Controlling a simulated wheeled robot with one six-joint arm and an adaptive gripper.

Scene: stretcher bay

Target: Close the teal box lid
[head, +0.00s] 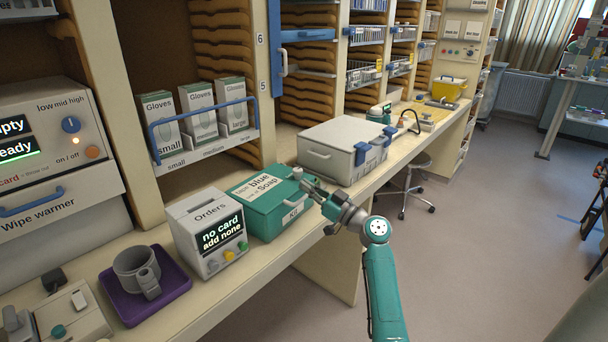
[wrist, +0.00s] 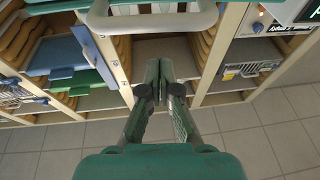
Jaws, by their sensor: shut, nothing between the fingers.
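The teal box (head: 262,222) stands on the counter in the head view, with a KIT label on its front. Its teal lid (head: 238,190) lies level over the top, with a printed card mentioning blue soap on it. The lid looks down, but I cannot tell whether it is fully seated. My gripper (head: 306,184) is shut and empty at the box's right end, close to the lid's right edge. Contact cannot be told. In the wrist view, my gripper's fingertips (wrist: 165,76) are together, and I cannot make out the teal box there.
The grey Orders unit (head: 208,232) stands just left of the box. A large grey case (head: 342,150) stands behind to the right. A purple tray (head: 145,290) holds a grey cup-shaped item farther left. Glove boxes (head: 202,108) sit on a shelf behind. Floor in front is open.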

